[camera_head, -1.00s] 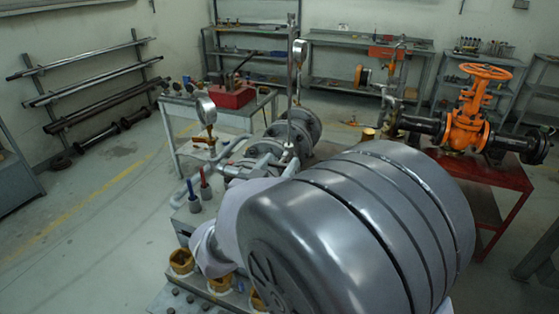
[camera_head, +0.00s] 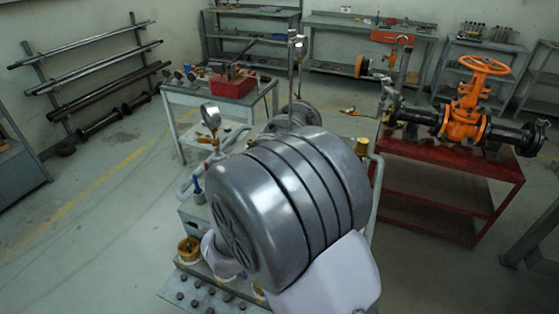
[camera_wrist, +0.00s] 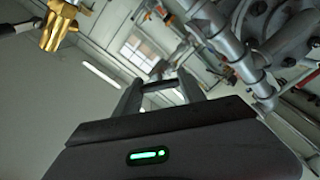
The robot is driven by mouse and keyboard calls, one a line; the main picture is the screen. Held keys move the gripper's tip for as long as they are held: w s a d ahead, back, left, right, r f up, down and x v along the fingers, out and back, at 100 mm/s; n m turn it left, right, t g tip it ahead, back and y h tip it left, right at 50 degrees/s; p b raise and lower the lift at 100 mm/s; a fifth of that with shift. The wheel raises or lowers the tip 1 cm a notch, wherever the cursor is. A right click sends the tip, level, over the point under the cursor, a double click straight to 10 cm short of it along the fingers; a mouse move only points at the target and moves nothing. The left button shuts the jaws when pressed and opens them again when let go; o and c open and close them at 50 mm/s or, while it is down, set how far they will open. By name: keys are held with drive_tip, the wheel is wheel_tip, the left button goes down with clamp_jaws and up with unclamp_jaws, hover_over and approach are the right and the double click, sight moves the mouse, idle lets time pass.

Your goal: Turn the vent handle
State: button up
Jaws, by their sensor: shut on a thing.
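In the wrist view my gripper (camera_wrist: 160,88) shows its two grey fingers, shut on a short dark bar (camera_wrist: 161,86) between their tips. I cannot tell for sure from this view whether that bar is the vent handle. A brass fitting (camera_wrist: 58,28) with a dark rod beside it is at the upper left, apart from the fingers. Grey pipework (camera_wrist: 235,45) with a flange runs at the upper right. In the head view my large grey arm link hides my gripper and whatever it holds.
A pressure gauge (camera_head: 210,117) stands on the pipework left of my arm. An orange gate valve (camera_head: 466,110) sits on a red table (camera_head: 440,215) at right. A red toolbox (camera_head: 232,86) is on a grey table behind.

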drive_tip(key=n+p, duration=0.4)
drive_tip(key=n, duration=0.1)
drive_tip(key=shift+n, duration=0.3)
idle(0.4)
drive_tip(key=o, duration=1.4)
drive_tip(key=shift+c, duration=0.2)
drive_tip(key=shift+s, duration=0.1)
drive_tip(key=p+v, duration=0.1)
drive_tip(key=v, duration=1.6)
drive_tip(key=shift+s+a, duration=0.1)
